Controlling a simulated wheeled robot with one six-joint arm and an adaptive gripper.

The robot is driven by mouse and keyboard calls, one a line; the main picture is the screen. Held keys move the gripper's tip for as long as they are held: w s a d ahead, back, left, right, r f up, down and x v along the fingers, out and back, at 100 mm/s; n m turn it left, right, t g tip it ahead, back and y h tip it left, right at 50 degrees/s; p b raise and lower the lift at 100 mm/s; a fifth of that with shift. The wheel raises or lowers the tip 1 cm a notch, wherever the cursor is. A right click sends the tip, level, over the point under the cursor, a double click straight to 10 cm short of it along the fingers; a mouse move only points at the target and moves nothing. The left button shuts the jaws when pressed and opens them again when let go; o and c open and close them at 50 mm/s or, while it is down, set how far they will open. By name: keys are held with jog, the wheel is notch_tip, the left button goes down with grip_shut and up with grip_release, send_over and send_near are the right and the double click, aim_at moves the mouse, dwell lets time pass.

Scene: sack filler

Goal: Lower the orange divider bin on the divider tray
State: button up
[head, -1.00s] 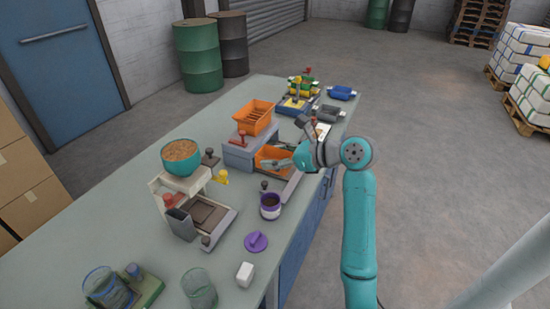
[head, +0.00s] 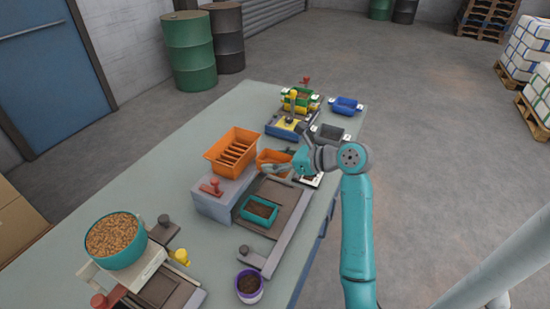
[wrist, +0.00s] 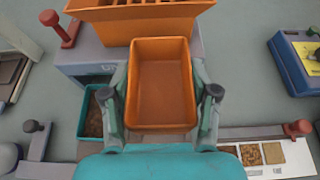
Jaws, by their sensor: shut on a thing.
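The orange divider bin (wrist: 161,85) is empty and sits between the two fingers of my gripper (wrist: 162,105) in the wrist view. My gripper is shut on it. In the head view the bin (head: 273,160) is beside the right end of the grey block, partly hidden by my gripper (head: 292,160). A dark flat plate (head: 283,196), perhaps the divider tray, lies in front of the block. A teal bin (head: 258,211) with brown contents rests on it. I cannot tell the gap under the orange bin.
A slatted orange hopper (head: 231,150) stands on the grey block (head: 213,204), with a red-handled lever (head: 210,187) near it. A white strip with samples (wrist: 268,154) lies right of my gripper. A blue and yellow device (head: 288,125) and a grey bin (head: 328,133) are farther back.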

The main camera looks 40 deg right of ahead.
aim_at(276, 192)
jog(key=shift+d+f, duration=0.1)
jog(key=shift+f, duration=4)
jog(key=shift+f, duration=0.7)
jog(key=o, duration=1.2)
jog(key=shift+o, duration=1.1)
